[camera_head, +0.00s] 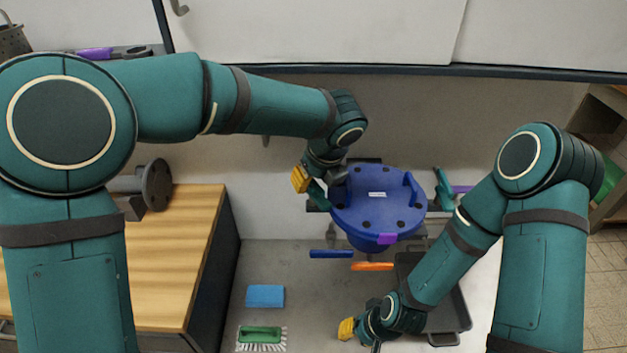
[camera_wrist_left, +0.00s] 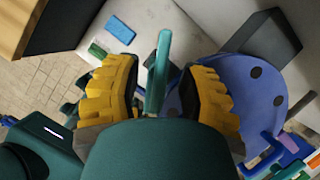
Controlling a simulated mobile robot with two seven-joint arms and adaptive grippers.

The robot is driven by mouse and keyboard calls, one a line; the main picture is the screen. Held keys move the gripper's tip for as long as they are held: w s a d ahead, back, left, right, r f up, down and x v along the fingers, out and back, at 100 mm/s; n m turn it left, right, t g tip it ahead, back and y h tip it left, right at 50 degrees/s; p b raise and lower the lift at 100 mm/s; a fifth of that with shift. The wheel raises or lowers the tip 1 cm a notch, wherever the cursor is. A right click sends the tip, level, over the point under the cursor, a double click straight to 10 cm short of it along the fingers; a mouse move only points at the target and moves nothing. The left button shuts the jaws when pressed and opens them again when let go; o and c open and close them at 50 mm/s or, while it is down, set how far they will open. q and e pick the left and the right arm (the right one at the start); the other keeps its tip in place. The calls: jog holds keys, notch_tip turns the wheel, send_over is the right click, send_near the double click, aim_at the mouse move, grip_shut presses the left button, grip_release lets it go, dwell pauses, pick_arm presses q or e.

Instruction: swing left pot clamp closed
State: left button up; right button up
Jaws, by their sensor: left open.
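The blue pot (camera_head: 375,205) has a round lid with dark studs and stands against the back wall. The left pot clamp (camera_head: 318,196) is a teal lever at the pot's left side, partly hidden by my left gripper (camera_head: 304,181). In the left wrist view the teal clamp lever (camera_wrist_left: 160,65) stands between the yellow fingers of my open left gripper (camera_wrist_left: 157,80). Whether a finger touches it I cannot tell. A teal right clamp (camera_head: 443,186) is at the pot's right. My right gripper (camera_head: 348,328) is low near the counter front; its jaw opening is unclear.
On the grey counter are a blue-handled item (camera_head: 331,254), an orange-handled item (camera_head: 373,266), a blue sponge (camera_head: 265,296) and a green brush (camera_head: 260,336). A dark tray (camera_head: 456,305) lies partly behind my right arm. A wooden worktop (camera_head: 185,255) is at left.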

pick_arm(q)
jog(key=shift+f, duration=0.1)
grip_shut()
pick_arm(e)
jog(key=shift+r, duration=0.1)
dwell(0.3)
